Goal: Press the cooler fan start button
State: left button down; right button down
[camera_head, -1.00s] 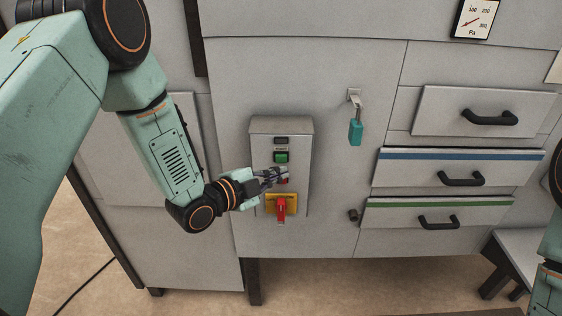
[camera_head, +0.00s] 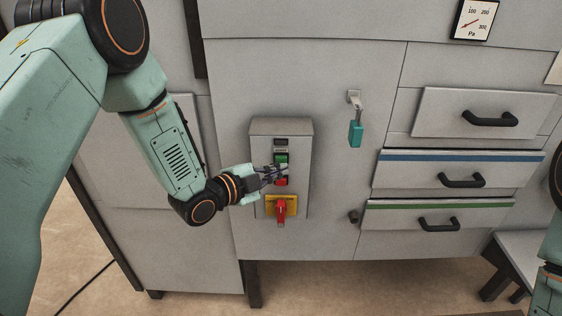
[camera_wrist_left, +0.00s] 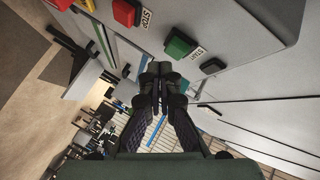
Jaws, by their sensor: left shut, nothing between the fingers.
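The control box (camera_head: 298,135) is a grey upright panel on the cabinet front. Its green button (camera_head: 282,158) is in the upper half, and a red button (camera_head: 281,182) is below it. In the left wrist view the green button (camera_wrist_left: 179,47) is beside a START label, and the red button (camera_wrist_left: 126,12) is beside a STOP label. My left gripper (camera_head: 285,171) is shut and empty, in front of the box between the two buttons and partly covering them. In the left wrist view its fingertips (camera_wrist_left: 163,70) appear just below the green button. I cannot tell whether they touch the box.
A red rotary switch on a yellow plate (camera_head: 290,206) is below the buttons. A teal padlock (camera_head: 355,134) hangs to the right of the box. Drawers with black handles (camera_head: 461,180) are farther right. A pressure gauge (camera_head: 474,18) is at the top right.

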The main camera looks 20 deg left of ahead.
pick_arm(q)
jog(key=shift+w, duration=0.1)
dwell(0.7)
jog(key=shift+w+a, duration=0.1)
jog(key=shift+w, duration=0.25)
jog(key=shift+w+a, duration=0.15)
jog(key=shift+w, duration=0.25)
dwell(0.8)
jog(key=shift+s, duration=0.15)
jog(key=shift+s+d, duration=0.25)
jog(key=shift+s, duration=0.45)
jog(key=s, duration=0.2)
jog(key=s+d+p, duration=0.1)
jog(key=s, duration=0.1)
jog(key=shift+s+d, duration=0.2)
jog(key=shift+s, duration=0.15)
